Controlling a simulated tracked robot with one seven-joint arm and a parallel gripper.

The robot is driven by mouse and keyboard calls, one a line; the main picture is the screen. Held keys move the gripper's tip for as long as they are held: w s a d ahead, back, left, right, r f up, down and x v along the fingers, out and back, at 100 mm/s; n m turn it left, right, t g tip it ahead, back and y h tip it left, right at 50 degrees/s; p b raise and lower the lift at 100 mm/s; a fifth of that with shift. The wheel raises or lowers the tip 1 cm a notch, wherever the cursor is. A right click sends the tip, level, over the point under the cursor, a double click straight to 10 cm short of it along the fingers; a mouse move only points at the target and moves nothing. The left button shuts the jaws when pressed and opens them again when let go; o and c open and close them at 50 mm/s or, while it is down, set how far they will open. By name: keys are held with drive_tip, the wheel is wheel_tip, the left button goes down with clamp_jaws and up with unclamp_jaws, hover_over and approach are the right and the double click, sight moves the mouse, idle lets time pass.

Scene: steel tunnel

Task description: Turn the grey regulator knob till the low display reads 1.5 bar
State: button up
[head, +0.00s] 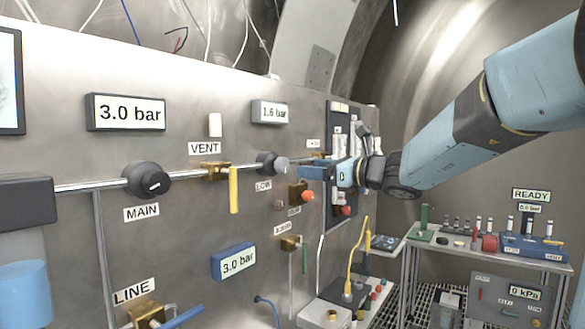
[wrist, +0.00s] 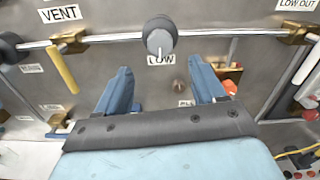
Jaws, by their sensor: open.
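The grey regulator knob (head: 277,164) with a dark collar sits on the pipe above the LOW label (head: 264,187). It also shows at the top middle of the wrist view (wrist: 159,40), with a pale mark on its face. The low display (head: 270,112) above it reads 1.6 bar. My gripper (head: 303,168) is just right of the knob in the head view. In the wrist view my gripper (wrist: 164,80) is open, its two blue fingers apart with nothing between them. The knob lies beyond the fingertips, and I see no contact.
The black MAIN knob (head: 147,180) and the yellow VENT lever (head: 234,190) are left along the same pipe. An orange-red fitting (head: 300,193) is close below my gripper. Other displays (head: 126,112) read 3.0 bar. A bench (head: 485,252) with small items stands at right.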

sight(286, 166)
drive_tip(key=x, duration=0.8)
drive_tip(key=shift+w+a, duration=0.25)
drive_tip(key=shift+c, duration=0.4)
drive_tip(key=c, duration=1)
drive_tip(key=shift+n, duration=1)
drive_tip(key=o, duration=1.1)
drive_tip(key=v, duration=1.3)
drive_tip(key=shift+s+d, duration=0.25)
drive_tip(key=shift+d, duration=0.05)
